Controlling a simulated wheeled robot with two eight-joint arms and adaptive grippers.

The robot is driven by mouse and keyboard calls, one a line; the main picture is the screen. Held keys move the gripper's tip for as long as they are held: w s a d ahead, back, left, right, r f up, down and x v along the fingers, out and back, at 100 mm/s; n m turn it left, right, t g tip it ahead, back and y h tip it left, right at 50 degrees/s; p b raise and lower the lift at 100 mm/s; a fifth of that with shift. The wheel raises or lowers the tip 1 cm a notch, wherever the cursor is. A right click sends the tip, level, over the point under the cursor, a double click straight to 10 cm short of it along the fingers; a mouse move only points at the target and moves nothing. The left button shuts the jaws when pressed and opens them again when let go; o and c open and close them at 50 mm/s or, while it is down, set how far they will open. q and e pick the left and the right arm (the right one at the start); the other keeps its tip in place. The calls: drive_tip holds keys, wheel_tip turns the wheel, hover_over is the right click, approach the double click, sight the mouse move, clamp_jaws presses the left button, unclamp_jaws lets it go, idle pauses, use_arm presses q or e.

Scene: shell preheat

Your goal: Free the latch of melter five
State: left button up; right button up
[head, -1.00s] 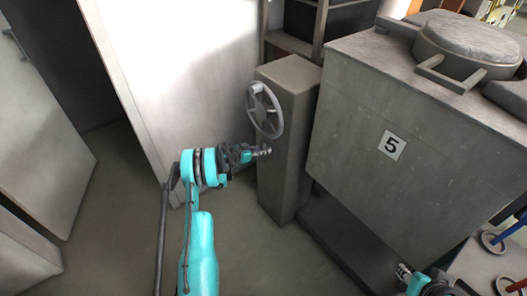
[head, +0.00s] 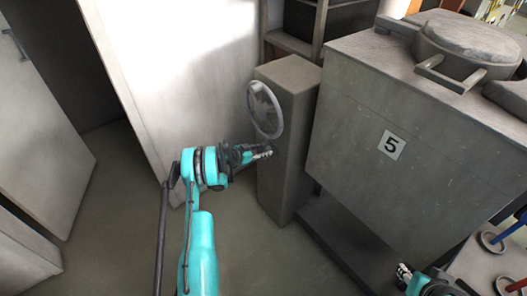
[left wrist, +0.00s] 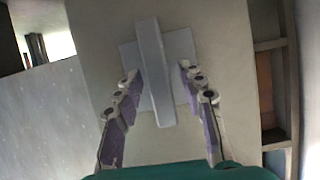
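Melter five (head: 365,165) is the large grey box with a "5" label (head: 391,145). A grey post (head: 285,185) stands at its left, with a round handwheel (head: 265,110) on its left face; the wheel's spokes look blurred. My left gripper (head: 268,152) is just below the wheel, close to that face. The left wrist view shows its two fingers (left wrist: 156,85) spread and empty. Between them is a pale bar (left wrist: 155,75), slightly tilted, on a square plate (left wrist: 180,48); it may be the latch. In the head view I cannot make it out. My right gripper (head: 404,271) is low right, its opening unclear.
A white panel (head: 185,80) stands behind my left arm. A dark shelf (head: 290,42) is behind the post. A round lid with a handle (head: 465,45) tops the melter. A low ledge (head: 345,240) runs along the melter's foot. Floor at lower left is clear.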

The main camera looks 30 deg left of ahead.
use_arm(q)
drive_tip(key=v, duration=1.2)
drive_tip(key=shift+f, duration=0.1)
drive_tip(key=s+d+r+n+g+y, duration=0.1)
drive_tip(key=s+d+r+g, duration=0.15)
drive_tip(key=d+r, duration=0.8)
drive_tip(key=s+d+r+n+g+y, duration=0.1)
drive_tip(key=s+d+r+g, duration=0.15)
drive_tip(key=d+r, duration=0.75)
drive_tip(key=s+d+n+y, duration=0.1)
drive_tip(key=s+d, duration=0.2)
drive_tip(key=s, duration=0.5)
drive_tip(key=s+d+r+y, duration=0.1)
drive_tip(key=s+d, duration=0.3)
drive_tip(key=s, duration=0.3)
drive_tip(key=s+d+n+y, duration=0.1)
drive_tip(key=s+d, duration=0.3)
drive_tip(key=s, duration=0.4)
drive_tip(key=shift+s+n, duration=0.3)
